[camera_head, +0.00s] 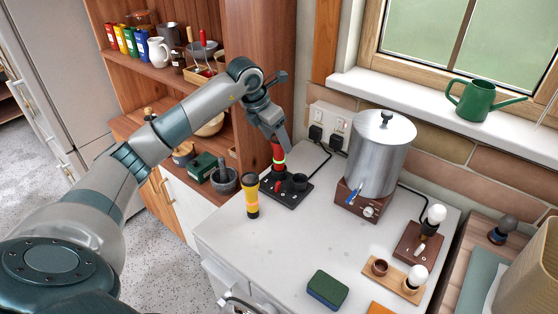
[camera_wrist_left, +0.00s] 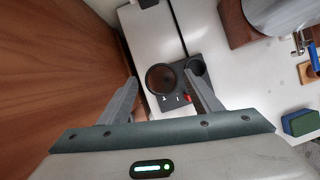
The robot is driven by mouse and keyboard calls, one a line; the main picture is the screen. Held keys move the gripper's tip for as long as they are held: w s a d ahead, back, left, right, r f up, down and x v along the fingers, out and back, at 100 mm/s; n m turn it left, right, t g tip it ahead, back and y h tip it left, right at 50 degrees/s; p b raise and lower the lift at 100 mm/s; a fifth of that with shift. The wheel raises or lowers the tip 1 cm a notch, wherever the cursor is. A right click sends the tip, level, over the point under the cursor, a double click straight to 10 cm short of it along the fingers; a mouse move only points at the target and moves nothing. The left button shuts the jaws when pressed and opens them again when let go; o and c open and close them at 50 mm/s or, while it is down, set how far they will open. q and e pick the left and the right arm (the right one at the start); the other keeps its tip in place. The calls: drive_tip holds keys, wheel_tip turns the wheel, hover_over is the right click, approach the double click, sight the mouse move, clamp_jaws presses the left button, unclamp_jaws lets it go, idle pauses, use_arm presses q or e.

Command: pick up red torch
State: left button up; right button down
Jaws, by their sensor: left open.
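In the left wrist view, the torch's round dark-red top (camera_wrist_left: 163,79) lies between my two fingers. An empty socket (camera_head: 300,181) of the dock is beside it. My left gripper (camera_head: 277,136) is open and points down over the torch's top, one finger on either side in the wrist view. I cannot tell whether the fingers touch it. My right gripper is in neither view.
A yellow and black torch (camera_head: 252,198) stands in front of the dock. A steel urn (camera_head: 380,153) on a brown base is to the right. A wooden shelf unit (camera_head: 247,100) rises close on the left. A green sponge (camera_head: 327,289) lies nearer; mid-counter is clear.

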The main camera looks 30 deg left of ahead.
sight(279, 156)
use_arm(q)
drive_tip(key=x, duration=0.1)
drive_tip(key=p+x, duration=0.2)
drive_tip(key=shift+w+d+f, duration=0.15)
drive_tip(key=shift+w+d, duration=0.15)
drive_tip(key=shift+w+f, duration=0.2)
drive_tip(key=shift+f, duration=0.5)
drive_tip(key=c, duration=1.3)
drive_tip(key=shift+o, duration=0.2)
drive_tip(key=shift+r, duration=0.25)
